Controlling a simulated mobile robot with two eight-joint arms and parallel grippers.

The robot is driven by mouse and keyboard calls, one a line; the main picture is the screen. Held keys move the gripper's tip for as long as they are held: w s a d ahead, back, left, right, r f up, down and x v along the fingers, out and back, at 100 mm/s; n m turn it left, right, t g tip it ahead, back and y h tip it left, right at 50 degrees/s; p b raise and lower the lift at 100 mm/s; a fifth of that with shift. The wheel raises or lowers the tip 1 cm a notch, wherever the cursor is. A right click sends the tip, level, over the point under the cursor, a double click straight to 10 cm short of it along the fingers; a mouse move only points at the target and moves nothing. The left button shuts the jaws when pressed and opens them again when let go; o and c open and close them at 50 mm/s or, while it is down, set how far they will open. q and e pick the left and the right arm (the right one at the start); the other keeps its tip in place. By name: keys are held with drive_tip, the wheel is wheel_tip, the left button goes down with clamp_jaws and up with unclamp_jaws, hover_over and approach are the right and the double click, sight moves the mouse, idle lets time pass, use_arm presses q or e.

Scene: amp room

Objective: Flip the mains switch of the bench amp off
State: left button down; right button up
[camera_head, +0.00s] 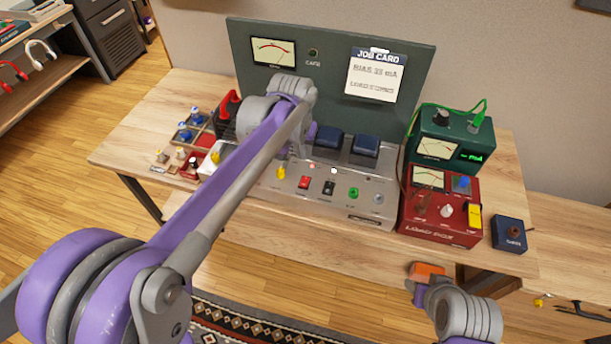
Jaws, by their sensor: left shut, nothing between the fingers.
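The bench amp (350,208) is a wide silver chassis in the middle of the bench. Its sloping front carries a red switch (305,182), a black switch (329,187) and a green knob (354,192). The labels are too small to read, so I cannot tell which is the mains switch or its position. My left arm crosses in front of the amp's left part and hides some of it. My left gripper (262,110) is shut and empty near the amp's back left, mostly covered by the arm. My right gripper (424,278) is low at the bench's front edge; its fingers are unclear.
A red load box (440,233) and a green meter box (455,140) stand right of the amp, with a small dark blue box (509,233) beyond. A grey-green panel (330,75) with a job card rises behind. Small parts lie at left.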

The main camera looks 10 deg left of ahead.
use_arm(q)
approach(303, 185)
drive_tip(key=x, duration=0.2)
drive_tip(key=w+x, duration=0.1)
drive_tip(key=x, duration=0.2)
drive_tip(key=shift+w+f, duration=0.15)
drive_tip(key=shift+w, duration=0.05)
drive_tip(key=shift+s+f, duration=0.15)
drive_tip(key=shift+f, duration=0.55)
drive_tip(key=shift+s+f+b, duration=0.15)
drive_tip(key=shift+f+b, duration=0.5)
drive_tip(key=shift+b, duration=0.05)
drive_tip(key=shift+s+r, duration=0.15)
drive_tip(key=shift+r, duration=0.15)
drive_tip(key=shift+w+r+p, duration=0.3)
drive_tip(key=shift+w, duration=0.65)
